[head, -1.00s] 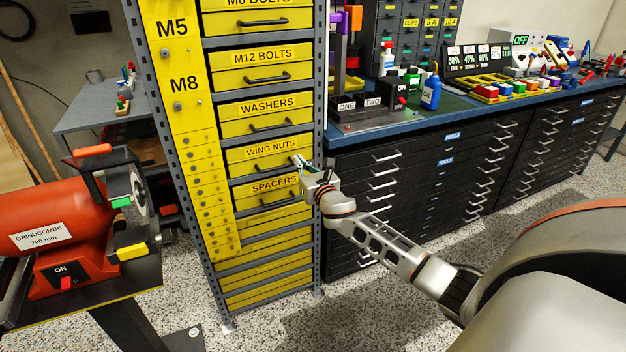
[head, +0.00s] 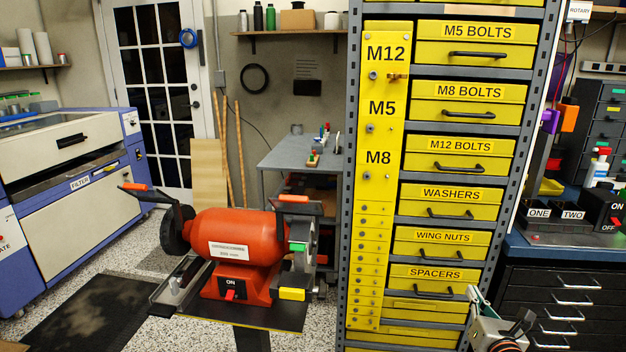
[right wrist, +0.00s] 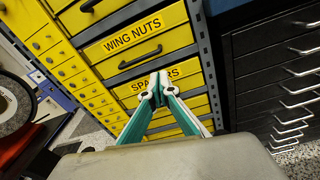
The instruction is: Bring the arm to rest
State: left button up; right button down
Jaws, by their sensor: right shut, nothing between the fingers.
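My right gripper (head: 474,300) shows at the lower right of the head view, in front of the yellow drawer rack near the SPACERS drawer (head: 432,279). In the right wrist view its two green-sided fingers (right wrist: 158,88) meet at the tips, with nothing between them. The fingers point toward the WING NUTS drawer (right wrist: 135,42) and the SPACERS drawer below it. The drawers look closed. Most of my right arm lies below the head view's edge. My left gripper is not in view.
A red bench grinder (head: 236,236) stands left of the rack. A blue and cream machine (head: 75,180) is at the far left. Black drawer cabinets (head: 555,300) stand at the right. Open speckled floor (head: 130,255) lies between machine and grinder.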

jog(key=s+a+f+m+g+y+p, duration=0.3)
jog(key=s+a+f+m+y, duration=0.1)
jog(key=s+a+f+m, duration=0.95)
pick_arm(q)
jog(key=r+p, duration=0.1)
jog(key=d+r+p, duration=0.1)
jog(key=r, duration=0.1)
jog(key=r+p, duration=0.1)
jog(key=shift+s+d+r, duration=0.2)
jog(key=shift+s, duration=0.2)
pick_arm(e)
jog(key=s+a+f+m+g, duration=0.1)
jog(key=s+a+m, duration=0.3)
jog(key=s, duration=0.3)
jog(key=s+a+f+m+g+y, duration=0.1)
jog(key=s+a+m, duration=0.3)
jog(key=s, duration=0.3)
jog(key=s+a+f+m+g+y, duration=0.1)
jog(key=s+a+m, duration=0.3)
jog(key=s, duration=0.3)
jog(key=shift+f+m, duration=0.25)
jog(key=shift+m, duration=0.6)
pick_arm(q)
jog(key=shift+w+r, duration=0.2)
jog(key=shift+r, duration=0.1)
